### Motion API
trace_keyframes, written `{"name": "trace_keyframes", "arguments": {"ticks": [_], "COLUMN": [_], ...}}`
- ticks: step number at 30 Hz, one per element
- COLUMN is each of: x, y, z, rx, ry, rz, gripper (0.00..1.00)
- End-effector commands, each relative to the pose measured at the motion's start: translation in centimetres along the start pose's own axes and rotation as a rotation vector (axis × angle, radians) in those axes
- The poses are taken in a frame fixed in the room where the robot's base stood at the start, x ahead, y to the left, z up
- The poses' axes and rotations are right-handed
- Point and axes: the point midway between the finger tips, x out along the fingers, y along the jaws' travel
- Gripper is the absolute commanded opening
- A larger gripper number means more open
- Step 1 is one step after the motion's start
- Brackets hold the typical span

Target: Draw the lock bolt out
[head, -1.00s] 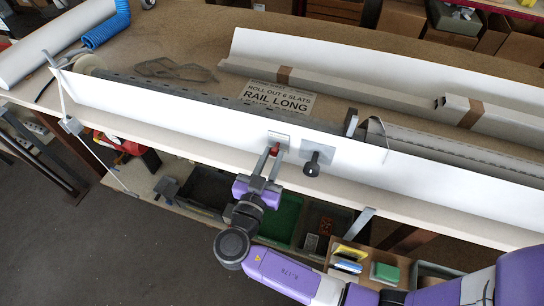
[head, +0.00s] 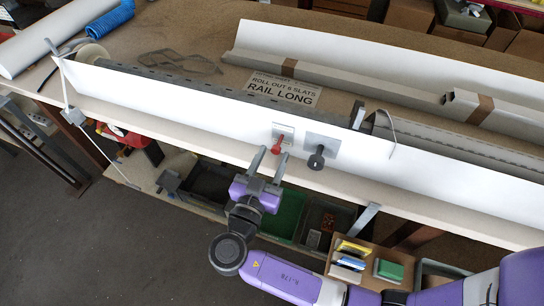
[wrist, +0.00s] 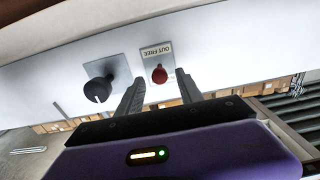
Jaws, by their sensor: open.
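The lock bolt shows as a red knob (head: 277,148) on a small label plate (head: 285,131) on the white front panel (head: 200,113). In the wrist view the red knob (wrist: 159,75) sits below the words "OUT FREE" on the plate (wrist: 157,53). The knob stands out from the panel on a short stem in the head view. My gripper (head: 271,154) is open and empty, just in front of the panel. Its fingers (wrist: 160,80) point at the panel, one on either side of the knob in the wrist view, with no visible contact.
A black knob (head: 317,159) on a grey plate (head: 325,145) is right of the red knob in the head view. The bench (head: 200,140) edge runs below the panel. Bins (head: 288,215) and a wooden tray (head: 345,246) sit lower down. A rail sign (head: 284,90) lies behind.

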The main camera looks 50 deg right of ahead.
Motion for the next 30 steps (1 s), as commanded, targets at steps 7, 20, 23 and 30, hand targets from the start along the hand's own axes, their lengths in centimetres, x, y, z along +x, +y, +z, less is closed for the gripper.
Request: {"name": "trace_keyframes", "arguments": {"ticks": [7,20,23,30], "x": [-3.6,-7.6,-7.6,-7.6], "y": [-0.1,0.0,0.0,0.0], "z": [0.3,0.1,0.0,0.0], "rx": [0.001,0.0,0.0,0.0], "ry": [0.0,0.0,0.0,0.0], "rz": [-0.005,-0.003,-0.002,-0.002], "gripper": [0.44,0.44,0.44,0.44]}}
